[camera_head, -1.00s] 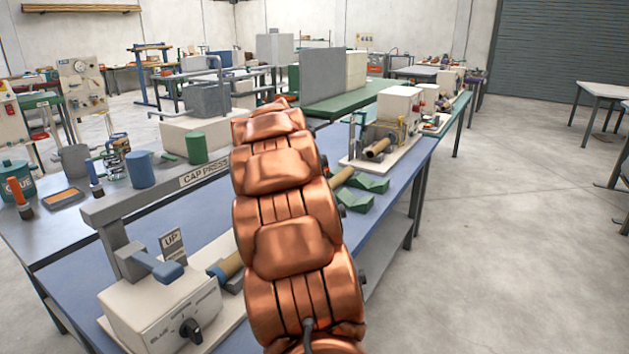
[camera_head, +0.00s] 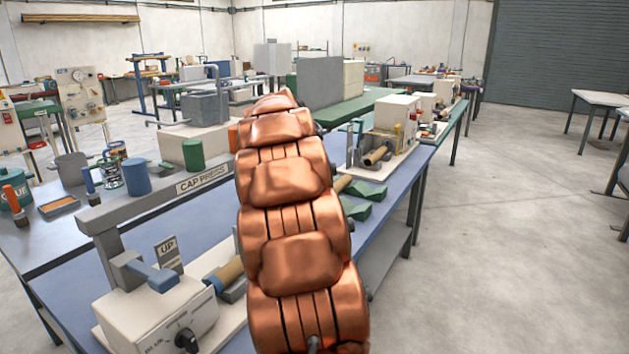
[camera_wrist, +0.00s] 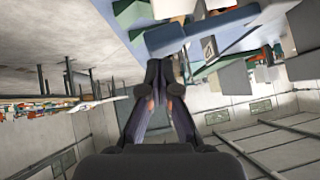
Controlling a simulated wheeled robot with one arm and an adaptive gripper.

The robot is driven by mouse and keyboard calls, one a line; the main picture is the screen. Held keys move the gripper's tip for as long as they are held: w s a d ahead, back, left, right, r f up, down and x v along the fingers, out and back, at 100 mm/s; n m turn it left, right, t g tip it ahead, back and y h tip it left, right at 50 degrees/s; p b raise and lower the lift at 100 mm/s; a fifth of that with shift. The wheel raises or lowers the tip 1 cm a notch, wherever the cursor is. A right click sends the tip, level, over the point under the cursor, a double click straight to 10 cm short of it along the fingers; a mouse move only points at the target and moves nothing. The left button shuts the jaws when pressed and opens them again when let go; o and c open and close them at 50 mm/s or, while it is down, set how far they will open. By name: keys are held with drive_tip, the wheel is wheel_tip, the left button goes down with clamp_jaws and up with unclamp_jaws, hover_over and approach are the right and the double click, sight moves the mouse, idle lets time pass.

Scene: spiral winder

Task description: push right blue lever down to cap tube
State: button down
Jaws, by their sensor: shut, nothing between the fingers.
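The cap press stands on the blue bench at the lower left of the head view, with a grey CAP PRESS beam (camera_head: 203,181) over it. A blue lever (camera_head: 158,275) sits at its left end, roughly level, beside an UP plate (camera_head: 168,253). A brown tube (camera_head: 229,274) lies behind the white box (camera_head: 156,318). My copper arm covers the press's right side, so no right lever shows in the head view. In the wrist view my gripper (camera_wrist: 165,75) has its fingertips together, empty. A blue block (camera_wrist: 165,40) appears just beyond them; I cannot tell whether they touch or whether it is the lever.
Green V-shaped blocks (camera_head: 362,198) lie on the bench right of my arm. Another white machine (camera_head: 397,125) stands farther back. A blue can (camera_head: 137,176) and a green can (camera_head: 193,155) stand behind the beam.

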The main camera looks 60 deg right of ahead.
drive_tip(key=v, duration=0.9)
drive_tip(key=shift+a+r+b, duration=0.25)
drive_tip(key=shift+b, duration=0.1)
drive_tip(key=shift+w, duration=0.1)
idle(0.5)
drive_tip(key=s+a+f+n+y, duration=0.25)
drive_tip(key=a+f+n, duration=0.35)
drive_tip(key=a, duration=0.8)
drive_tip(key=s+a+f+n+y, duration=0.25)
drive_tip(key=a+f, duration=0.65)
drive_tip(key=a, duration=0.5)
drive_tip(key=s+a+f+n+g+y, duration=0.2)
drive_tip(key=s+a+f+n, duration=0.35)
drive_tip(key=s+a, duration=0.45)
drive_tip(key=s+a+f+n+g+y, duration=0.2)
drive_tip(key=s+a+f+n+g, duration=0.15)
drive_tip(key=s+a+f, duration=0.45)
wheel_tip(320, 180, up, 16)
drive_tip(key=a+t+p, duration=0.1)
drive_tip(key=p, duration=1.2)
drive_tip(key=shift+s+a+n+t, duration=0.3)
drive_tip(key=shift+s+n+t, duration=0.05)
drive_tip(key=shift+s+n, duration=0.1)
drive_tip(key=shift+r, duration=0.15)
